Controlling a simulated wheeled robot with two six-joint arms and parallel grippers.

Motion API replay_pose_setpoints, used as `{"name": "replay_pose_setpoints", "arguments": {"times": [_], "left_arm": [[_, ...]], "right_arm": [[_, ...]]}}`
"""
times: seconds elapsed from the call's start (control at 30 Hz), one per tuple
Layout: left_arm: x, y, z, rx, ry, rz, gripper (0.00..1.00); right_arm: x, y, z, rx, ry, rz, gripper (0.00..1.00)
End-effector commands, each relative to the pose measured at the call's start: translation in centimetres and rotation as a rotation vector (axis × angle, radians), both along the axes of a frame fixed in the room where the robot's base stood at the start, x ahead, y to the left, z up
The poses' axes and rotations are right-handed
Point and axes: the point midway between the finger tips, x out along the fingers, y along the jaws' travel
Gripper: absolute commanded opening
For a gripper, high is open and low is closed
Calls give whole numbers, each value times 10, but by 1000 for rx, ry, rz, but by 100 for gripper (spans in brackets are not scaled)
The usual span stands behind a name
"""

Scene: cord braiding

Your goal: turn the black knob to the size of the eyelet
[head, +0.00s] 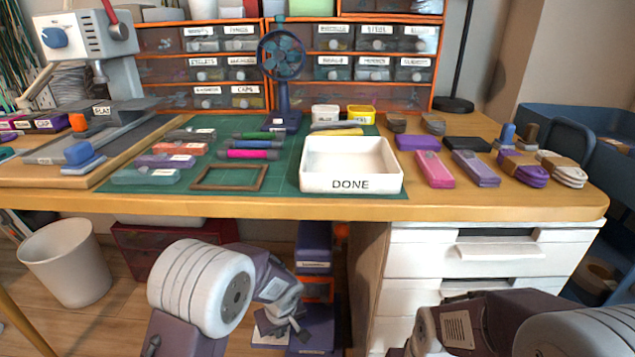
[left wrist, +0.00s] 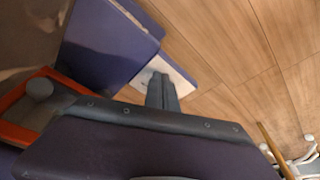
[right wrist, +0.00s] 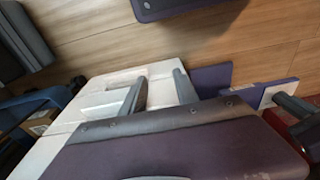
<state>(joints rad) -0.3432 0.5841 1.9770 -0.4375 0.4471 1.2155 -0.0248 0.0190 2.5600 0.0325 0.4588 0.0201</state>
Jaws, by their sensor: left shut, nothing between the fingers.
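A white press-like machine (head: 88,37) stands at the far left back of the table. It has a round blue knob (head: 54,38) on its front and a red lever with a ball end (head: 120,31). I cannot make out a black knob or a loose eyelet in any view. A drawer labelled for eyelets (head: 202,63) is in the rack behind the table. My left gripper (head: 298,328) is below the table's front edge, far from the machine; its fingers are together and empty in the left wrist view (left wrist: 161,92). My right gripper (right wrist: 160,88) is open and empty.
A small blue fan (head: 283,55) stands at the back. White drawers (head: 490,255) and a bin (head: 66,265) are below.

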Motion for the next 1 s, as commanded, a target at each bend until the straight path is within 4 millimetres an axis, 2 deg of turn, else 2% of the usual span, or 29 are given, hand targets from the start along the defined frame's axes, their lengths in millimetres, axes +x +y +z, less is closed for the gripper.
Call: {"name": "replay_pose_setpoints", "arguments": {"times": [0.47,0.8,0.9,1.0], "left_arm": [[3,-2,0,-1,0,0,0],[-3,-8,0,0,0,1,0],[-3,-8,5,0,0,1,0],[-2,-8,18,-1,-1,1,0]], "right_arm": [[0,0,0,0,0,0,36],[0,0,-4,0,0,0,36],[0,0,0,0,0,0,36],[0,0,12,0,0,0,36]]}}
